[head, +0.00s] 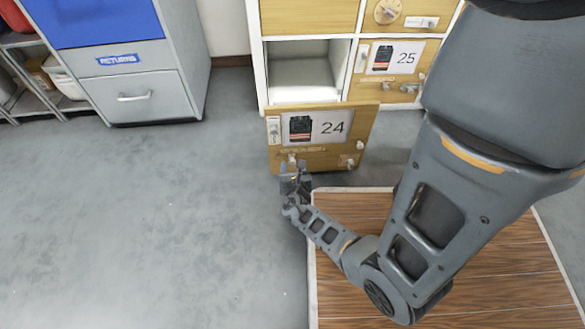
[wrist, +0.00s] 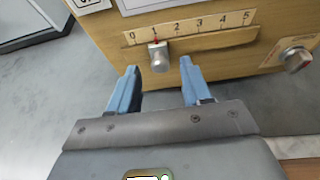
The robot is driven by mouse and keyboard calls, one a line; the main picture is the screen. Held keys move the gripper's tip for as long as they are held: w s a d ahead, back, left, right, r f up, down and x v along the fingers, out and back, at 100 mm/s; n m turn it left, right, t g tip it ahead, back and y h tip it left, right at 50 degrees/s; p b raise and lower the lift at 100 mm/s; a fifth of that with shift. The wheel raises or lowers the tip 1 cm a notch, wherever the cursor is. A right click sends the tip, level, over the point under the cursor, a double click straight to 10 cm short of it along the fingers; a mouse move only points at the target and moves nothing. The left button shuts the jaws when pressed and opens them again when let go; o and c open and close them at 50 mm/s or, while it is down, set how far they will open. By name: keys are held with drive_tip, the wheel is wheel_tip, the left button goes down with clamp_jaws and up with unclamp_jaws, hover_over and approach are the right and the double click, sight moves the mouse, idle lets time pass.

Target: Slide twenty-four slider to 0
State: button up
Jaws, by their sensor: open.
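The wooden front marked 24 (head: 345,154) stands out from the cabinet below an open white compartment. Its slider (wrist: 159,57) is a metal knob with a red pointer on a 0 to 5 scale (wrist: 195,32). The pointer sits at about 1, with 0 to its left in the wrist view. My gripper (wrist: 157,84) is open with blue fingertips. The knob appears between the fingertips, slightly beyond them, with gaps on both sides; I see no contact. In the head view my gripper (head: 293,172) is at the lower left of the front, partly hiding the slider.
A turning knob (wrist: 297,60) sits right of the scale. The front marked 25 (head: 394,62) is up and right. A grey cabinet labelled RETURNS (head: 135,92) stands at left. A wood-topped platform (head: 335,280) lies under my arm. The left floor is clear.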

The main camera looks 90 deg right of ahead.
drive_tip(key=shift+d+f, duration=0.25)
drive_tip(key=shift+d, duration=0.4)
clamp_jaws()
